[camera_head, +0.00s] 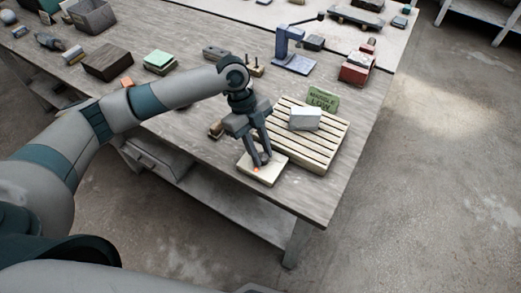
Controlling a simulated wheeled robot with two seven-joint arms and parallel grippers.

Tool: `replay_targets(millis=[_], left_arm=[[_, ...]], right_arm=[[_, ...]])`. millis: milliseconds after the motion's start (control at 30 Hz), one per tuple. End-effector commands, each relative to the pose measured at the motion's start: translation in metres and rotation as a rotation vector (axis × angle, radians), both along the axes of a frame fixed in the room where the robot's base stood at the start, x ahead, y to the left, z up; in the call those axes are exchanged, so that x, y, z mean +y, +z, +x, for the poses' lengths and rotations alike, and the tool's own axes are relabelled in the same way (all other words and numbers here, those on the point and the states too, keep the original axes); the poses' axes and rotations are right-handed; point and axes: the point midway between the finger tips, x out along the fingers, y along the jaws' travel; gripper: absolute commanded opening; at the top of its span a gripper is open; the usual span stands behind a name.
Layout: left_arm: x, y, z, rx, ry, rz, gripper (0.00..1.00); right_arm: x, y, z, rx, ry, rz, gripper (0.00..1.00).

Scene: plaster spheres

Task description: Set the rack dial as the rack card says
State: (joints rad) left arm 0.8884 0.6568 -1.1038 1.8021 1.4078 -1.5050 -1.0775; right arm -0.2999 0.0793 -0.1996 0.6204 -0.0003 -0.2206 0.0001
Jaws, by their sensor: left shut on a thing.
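The slatted rack (327,141) lies near the table's front corner, with a white block (305,119) on it. The green rack card (323,98) stands at the rack's back edge; its writing is small and seems to read "MIDDLE" over "LOW". The dial's cream base plate (273,173) lies just in front of the rack. My left gripper (261,159) points down over this plate, shut on the dial, which its fingers mostly hide. A small orange-red mark shows beside the fingertips. The dial's setting cannot be read. My right gripper is out of view.
A small brown object (215,130) lies left of the plate. Farther back are a dark brown box (107,64), a green-topped block (160,60), a blue stand (294,62) and a red box (355,70). The table's front edge runs close to the plate.

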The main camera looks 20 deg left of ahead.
Motion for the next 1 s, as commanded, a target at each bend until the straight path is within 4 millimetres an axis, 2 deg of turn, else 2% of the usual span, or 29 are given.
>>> replay_targets(millis=[467,500,567,1000], left_arm=[[-0.0003,0.0014,0.0015,-0.004,-0.02,-0.001,0.04],[-0.0002,0.0014,0.0015,-0.004,-0.02,-0.001,0.31],[-0.0002,0.0013,0.0014,-0.003,-0.02,-0.001,0.45],[0.0013,0.0033,0.0016,-0.002,-0.02,0.0,0.45]], right_arm=[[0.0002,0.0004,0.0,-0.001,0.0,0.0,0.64],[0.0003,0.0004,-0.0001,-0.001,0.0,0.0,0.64],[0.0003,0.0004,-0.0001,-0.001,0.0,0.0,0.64],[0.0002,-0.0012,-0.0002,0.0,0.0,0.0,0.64]])
